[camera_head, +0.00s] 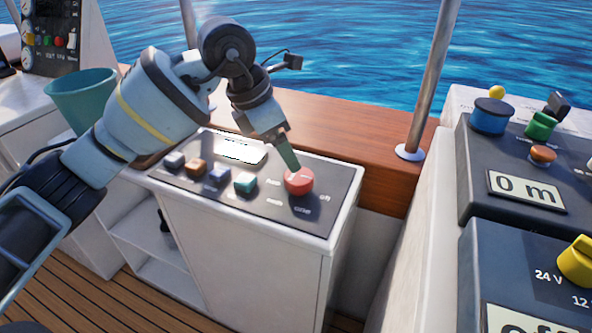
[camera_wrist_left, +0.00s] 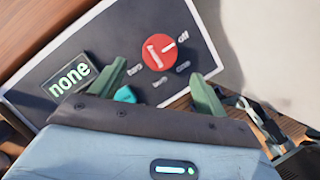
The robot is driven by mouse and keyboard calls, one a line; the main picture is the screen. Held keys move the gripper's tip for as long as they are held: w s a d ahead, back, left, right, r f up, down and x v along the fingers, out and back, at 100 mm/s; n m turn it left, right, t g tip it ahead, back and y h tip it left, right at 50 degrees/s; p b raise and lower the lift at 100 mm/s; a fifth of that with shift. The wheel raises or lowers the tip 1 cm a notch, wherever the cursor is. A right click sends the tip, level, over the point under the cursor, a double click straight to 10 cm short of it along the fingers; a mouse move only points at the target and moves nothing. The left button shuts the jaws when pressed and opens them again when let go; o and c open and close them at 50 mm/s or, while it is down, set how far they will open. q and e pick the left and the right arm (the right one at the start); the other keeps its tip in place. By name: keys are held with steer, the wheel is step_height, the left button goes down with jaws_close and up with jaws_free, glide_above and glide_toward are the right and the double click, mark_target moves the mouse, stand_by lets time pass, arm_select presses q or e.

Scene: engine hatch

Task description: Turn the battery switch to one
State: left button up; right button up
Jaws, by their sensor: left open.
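The battery switch (camera_head: 299,181) is a round red knob at the right end of the dark panel on the white console. My left gripper (camera_head: 288,158) is just above the knob in the head view. In the left wrist view my left gripper (camera_wrist_left: 159,72) is open, its green fingers apart with the knob beyond and between them. I cannot tell whether they touch it. My right gripper is not in view.
A teal knob (camera_head: 245,183) and several other small knobs line the panel left of the switch. A display (camera_wrist_left: 69,77) reads "none". A wooden ledge (camera_head: 340,130) and metal post (camera_head: 432,80) stand behind. Another dark console (camera_head: 480,215) is at the right.

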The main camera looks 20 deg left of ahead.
mark_target(298, 175)
arm_select(q)
steer(key=b+x, duration=0.1)
steer(key=x, duration=0.6)
steer(key=shift+f+b, duration=0.25)
steer(key=shift+b, duration=0.05)
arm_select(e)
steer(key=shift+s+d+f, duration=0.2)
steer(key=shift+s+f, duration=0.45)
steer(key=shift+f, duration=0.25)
arm_select(q)
steer(key=c, duration=1)
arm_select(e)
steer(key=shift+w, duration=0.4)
